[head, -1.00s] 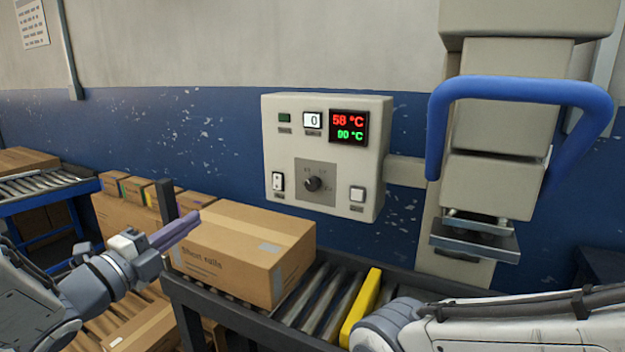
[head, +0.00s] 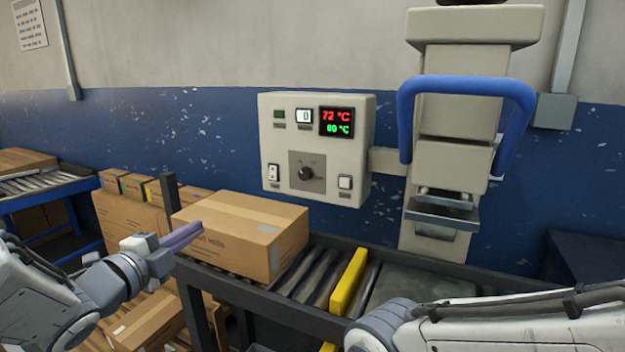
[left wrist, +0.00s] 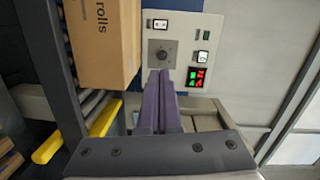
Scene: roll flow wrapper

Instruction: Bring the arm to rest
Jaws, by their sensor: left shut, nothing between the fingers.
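My left gripper (head: 194,231) is shut and empty, its purple fingers together in front of the near left side of a cardboard box. The fingers also show in the left wrist view (left wrist: 159,78), pointing toward the control panel. The control panel (head: 330,190) is on the wall side, with a dark knob, a white rocker switch, a white button and a display. The display (head: 337,123) reads 72 °C in red above 80 °C in green. My right arm comes in from the lower right; its gripper is out of view.
The cardboard box (head: 232,245) stands on the roller conveyor (head: 305,275), left of a yellow bar (head: 348,281). A sealing column with a blue handle (head: 465,86) rises at the right. Smaller boxes (head: 181,192) stand at the left. The air before the panel is clear.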

